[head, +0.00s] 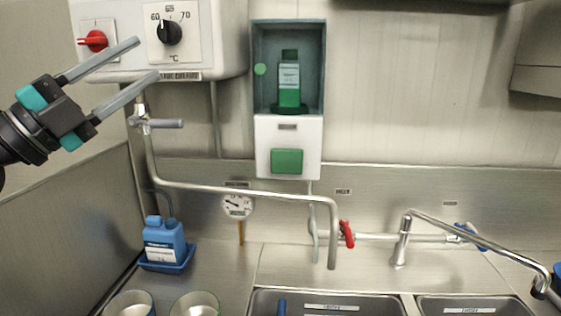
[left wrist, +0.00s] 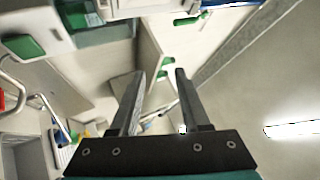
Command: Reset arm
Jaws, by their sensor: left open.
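My left gripper (head: 148,59) comes in from the left in the head view, with its two long fingers apart and nothing between them. It is in front of the white control box (head: 215,40), near the red knob (head: 93,41) and the black temperature dial (head: 169,32). In the left wrist view the same fingers (left wrist: 160,85) show spread and empty. My right gripper does not show in either view.
A green bottle (head: 289,85) stands in a wall dispenser with a green button (head: 287,161). Below are a long pipe spout (head: 250,192), a gauge (head: 237,205), a blue canister (head: 164,242), a faucet (head: 402,240) and sinks (head: 330,292). The middle wall area is free.

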